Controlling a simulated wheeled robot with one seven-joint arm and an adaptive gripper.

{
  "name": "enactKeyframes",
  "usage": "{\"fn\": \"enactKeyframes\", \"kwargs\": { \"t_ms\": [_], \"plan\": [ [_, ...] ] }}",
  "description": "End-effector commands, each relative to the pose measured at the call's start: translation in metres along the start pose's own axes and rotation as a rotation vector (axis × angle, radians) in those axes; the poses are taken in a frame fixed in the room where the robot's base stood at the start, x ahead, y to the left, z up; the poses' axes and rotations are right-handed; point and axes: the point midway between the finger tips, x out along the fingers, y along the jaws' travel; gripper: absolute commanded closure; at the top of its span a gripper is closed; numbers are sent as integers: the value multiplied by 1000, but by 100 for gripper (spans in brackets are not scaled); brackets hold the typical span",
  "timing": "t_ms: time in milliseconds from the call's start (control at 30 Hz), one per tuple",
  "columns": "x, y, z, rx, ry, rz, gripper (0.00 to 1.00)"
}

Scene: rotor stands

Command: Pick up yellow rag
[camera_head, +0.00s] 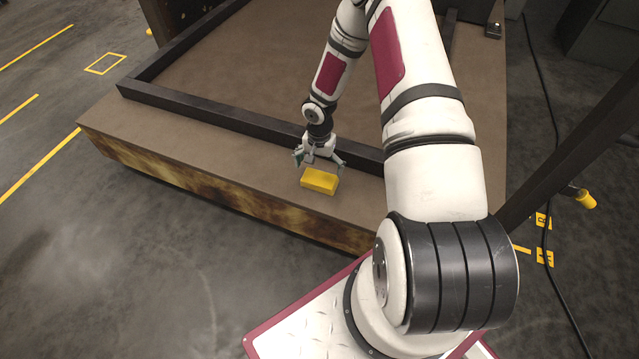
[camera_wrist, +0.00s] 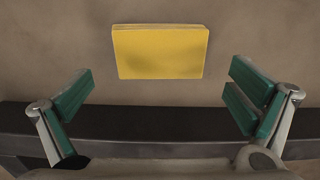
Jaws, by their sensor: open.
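The yellow rag (camera_head: 319,181) is a folded, block-like rectangle lying flat on the brown ledge (camera_head: 215,140) of the stand, near its front edge. In the wrist view the rag (camera_wrist: 160,52) lies at the top middle, ahead of the fingertips and between their lines. My gripper (camera_head: 319,159) is just above and behind the rag in the head view. In the wrist view my gripper (camera_wrist: 158,95) has its two green-padded fingers spread wide, with nothing between them. The fingers look apart from the rag.
A dark raised rail (camera_head: 215,113) runs along the ledge behind the rag; in the wrist view the rail (camera_wrist: 160,118) passes below the fingers. The ledge around the rag is clear. A black cable (camera_head: 548,130) and a yellow plug (camera_head: 585,198) are at the right.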

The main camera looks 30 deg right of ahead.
Motion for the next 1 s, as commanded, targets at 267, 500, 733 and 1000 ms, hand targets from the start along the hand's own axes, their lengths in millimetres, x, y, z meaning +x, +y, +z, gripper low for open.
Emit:
{"fn": "enactKeyframes", "kwargs": {
  "t_ms": [267, 500, 733, 1000],
  "plan": [
    [24, 2, 1, 0, -2, 1, 0],
    [55, 2, 0, 0, 0, 0, 0],
    [59, 2, 0, -1, 0, 0, 0],
    [59, 2, 0, -1, 0, 0, 34]
  ]
}}
